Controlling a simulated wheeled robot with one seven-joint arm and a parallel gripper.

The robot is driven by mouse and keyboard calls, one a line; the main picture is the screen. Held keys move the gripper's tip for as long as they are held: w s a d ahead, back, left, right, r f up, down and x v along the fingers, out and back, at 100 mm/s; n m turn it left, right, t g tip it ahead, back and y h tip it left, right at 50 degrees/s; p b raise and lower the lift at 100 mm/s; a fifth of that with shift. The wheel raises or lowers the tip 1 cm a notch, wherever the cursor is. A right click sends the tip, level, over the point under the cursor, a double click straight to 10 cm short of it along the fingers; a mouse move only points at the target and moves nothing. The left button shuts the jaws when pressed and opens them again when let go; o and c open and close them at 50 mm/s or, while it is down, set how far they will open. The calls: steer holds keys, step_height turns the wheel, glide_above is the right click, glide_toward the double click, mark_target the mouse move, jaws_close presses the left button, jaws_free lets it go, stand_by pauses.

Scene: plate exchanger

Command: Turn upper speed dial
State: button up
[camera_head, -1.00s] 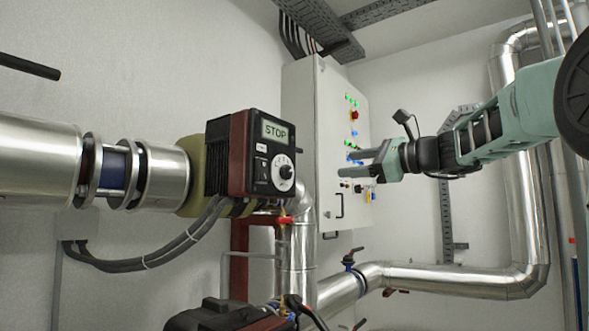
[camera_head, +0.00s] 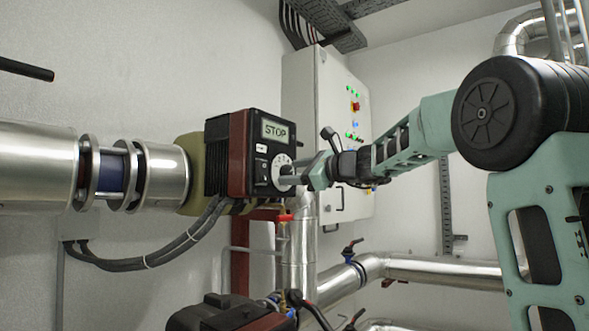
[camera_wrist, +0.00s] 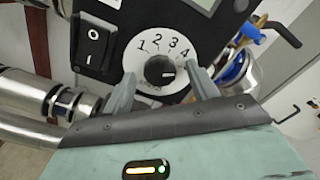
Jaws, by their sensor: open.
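The upper pump's control box (camera_head: 262,152) is black and red, with a display reading STOP. Its speed dial is a black knob on a white disc numbered 1 to 4; in the wrist view the knob (camera_wrist: 160,71) shows a light mark pointing right, below the 4. My gripper (camera_head: 290,174) is in front of the dial in the head view and hides most of the knob. In the wrist view my gripper (camera_wrist: 163,90) is open, with one finger on each side of the knob. Whether the fingers touch the knob or disc cannot be told.
A black rocker switch (camera_wrist: 94,44) is left of the dial. A second pump (camera_head: 228,315) is below. A white cabinet (camera_head: 318,120) with lit buttons stands behind my arm.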

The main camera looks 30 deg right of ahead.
steer(key=shift+w, duration=0.1)
steer(key=c, duration=1)
steer(key=shift+f+b, duration=0.1)
steer(key=shift+b, duration=0.35)
steer(key=n+b, duration=0.2)
steer(key=b, duration=0.1)
steer(key=n+b, duration=0.3)
steer(key=b, duration=0.1)
steer(key=n+b, duration=0.3)
steer(key=shift+a+f+b, duration=0.1)
steer(key=shift+f+b, duration=0.15)
steer(key=shift+b, duration=0.05)
steer(key=n+b, duration=0.6)
steer(key=n, duration=0.3)
steer(key=shift+r+n, duration=0.1)
steer(key=shift+n, duration=0.2)
steer(key=shift+b, duration=0.3)
